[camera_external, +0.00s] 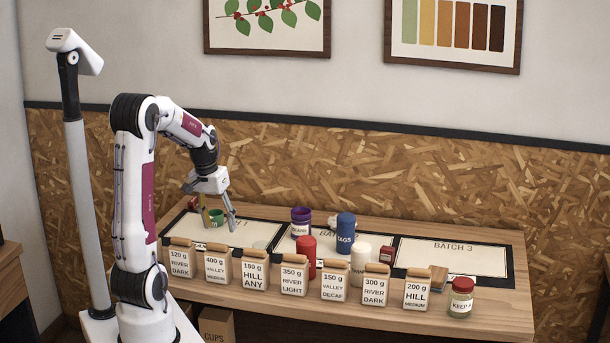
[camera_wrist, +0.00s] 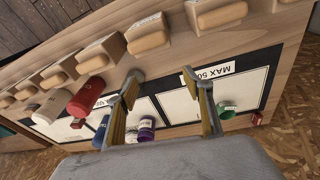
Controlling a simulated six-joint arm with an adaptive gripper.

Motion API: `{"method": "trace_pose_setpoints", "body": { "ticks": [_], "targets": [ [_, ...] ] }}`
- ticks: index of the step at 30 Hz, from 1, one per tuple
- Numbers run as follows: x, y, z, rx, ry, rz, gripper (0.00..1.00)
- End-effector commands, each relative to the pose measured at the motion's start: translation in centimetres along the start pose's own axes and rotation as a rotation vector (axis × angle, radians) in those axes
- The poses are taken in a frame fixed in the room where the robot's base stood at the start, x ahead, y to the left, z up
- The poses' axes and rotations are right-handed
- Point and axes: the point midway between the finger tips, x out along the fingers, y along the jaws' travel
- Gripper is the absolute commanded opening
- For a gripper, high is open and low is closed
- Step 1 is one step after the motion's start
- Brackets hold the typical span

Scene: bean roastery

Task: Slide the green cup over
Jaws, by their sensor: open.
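The green cup (camera_external: 216,215) stands on the left mat (camera_external: 262,236), seen between and behind my fingers in the external view. In the wrist view the green cup (camera_wrist: 227,108) lies to the right of the right finger, outside the gap. My gripper (camera_external: 220,227) is open and empty, pointing down over the left mat. It also shows in the wrist view (camera_wrist: 163,75), with its fingers spread apart. How high the fingertips are above the mat is hard to tell.
Labelled bean bags (camera_external: 255,275) line the front edge. Right of the cup stand a purple jar (camera_external: 301,226), red canister (camera_external: 306,258), blue TAGS canister (camera_external: 345,235) and white canister (camera_external: 360,265). A small red box (camera_wrist: 257,118) is near the cup. BATCH 3 mat (camera_external: 455,257) looks mostly clear.

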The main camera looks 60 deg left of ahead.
Motion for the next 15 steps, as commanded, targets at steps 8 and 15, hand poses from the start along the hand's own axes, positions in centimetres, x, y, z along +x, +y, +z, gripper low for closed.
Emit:
{"method": "trace_pose_setpoints", "body": {
  "ticks": [8,15],
  "targets": [
    [2.4,-4.0,-3.4,-0.052,-0.004,0.007,0.51],
    [4.5,-7.8,-6.2,-0.084,0.004,0.013,0.51]
  ]
}}
